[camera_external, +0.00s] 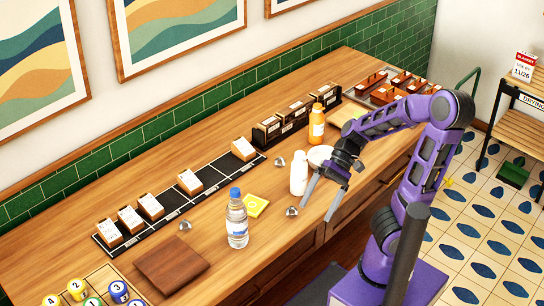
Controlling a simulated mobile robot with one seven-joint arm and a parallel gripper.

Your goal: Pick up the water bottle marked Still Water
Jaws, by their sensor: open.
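A clear water bottle (237,222) with a blue cap and a pale label stands upright on the wooden counter, near its front edge. The print on its label is too small to read. A white bottle (298,173) stands to its right, and an orange bottle (317,126) stands further back. My gripper (321,202) is open and empty, with its fingers pointing down near the counter's front edge. It is to the right of the clear bottle and close to the white bottle, apart from the clear one.
A dark brown board (171,264) and a yellow note (256,205) lie near the clear bottle. A black strip (215,171) with several cards runs along the back. Small metal pieces lie about, one (291,211) between my gripper and the clear bottle. A white plate (320,155) lies behind my gripper.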

